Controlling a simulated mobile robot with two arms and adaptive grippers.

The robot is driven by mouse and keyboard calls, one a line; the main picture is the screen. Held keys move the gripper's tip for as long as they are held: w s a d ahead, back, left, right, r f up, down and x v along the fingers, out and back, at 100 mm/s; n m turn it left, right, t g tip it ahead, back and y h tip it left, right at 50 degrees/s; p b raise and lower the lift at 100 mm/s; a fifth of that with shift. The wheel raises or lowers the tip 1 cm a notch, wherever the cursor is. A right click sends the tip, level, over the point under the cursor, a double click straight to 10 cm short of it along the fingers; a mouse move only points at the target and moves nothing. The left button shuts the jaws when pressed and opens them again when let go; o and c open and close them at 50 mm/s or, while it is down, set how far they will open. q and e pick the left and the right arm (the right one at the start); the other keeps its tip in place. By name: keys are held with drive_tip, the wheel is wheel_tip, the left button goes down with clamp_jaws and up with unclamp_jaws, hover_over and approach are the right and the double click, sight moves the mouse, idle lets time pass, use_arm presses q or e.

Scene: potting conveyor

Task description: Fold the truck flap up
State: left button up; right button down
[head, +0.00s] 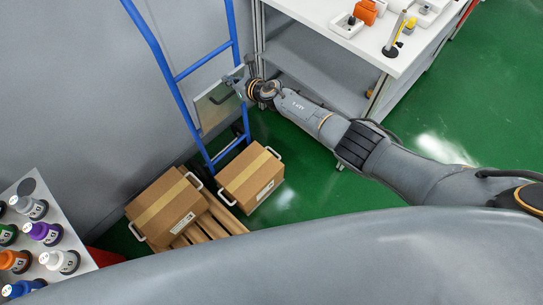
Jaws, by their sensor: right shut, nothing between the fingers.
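A blue hand truck (178,93) stands upright against the grey wall. Its flap, a light grey metal plate (212,110), is tilted up steeply near the truck's frame. My right arm comes in from the right, and my right gripper (236,82) is shut at the upper right of the flap. It looks to be against or very close to the plate; I cannot tell whether they touch. The fingers are small and partly lost against the plate. My left gripper is not in view.
Two cardboard boxes with white handles, one on the left (160,200) and one on the right (245,172), sit below the truck, the left one on a wooden pallet (226,219). A white workbench (365,45) stands at the upper right. A rack of bottles (78,238) is at lower left.

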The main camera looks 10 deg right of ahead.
drive_tip(key=shift+w+a+r+b, duration=0.1)
drive_tip(key=shift+w+a+b, duration=0.3)
drive_tip(key=shift+w, duration=0.2)
drive_tip(key=shift+w+a+r+b, duration=0.1)
drive_tip(key=shift+w+a+b, duration=0.3)
drive_tip(key=shift+w, duration=0.2)
drive_tip(key=shift+w+a+r, duration=0.15)
drive_tip(key=shift+w+a, duration=0.05)
drive_tip(key=shift+w, duration=0.1)
drive_tip(key=shift+d, duration=0.1)
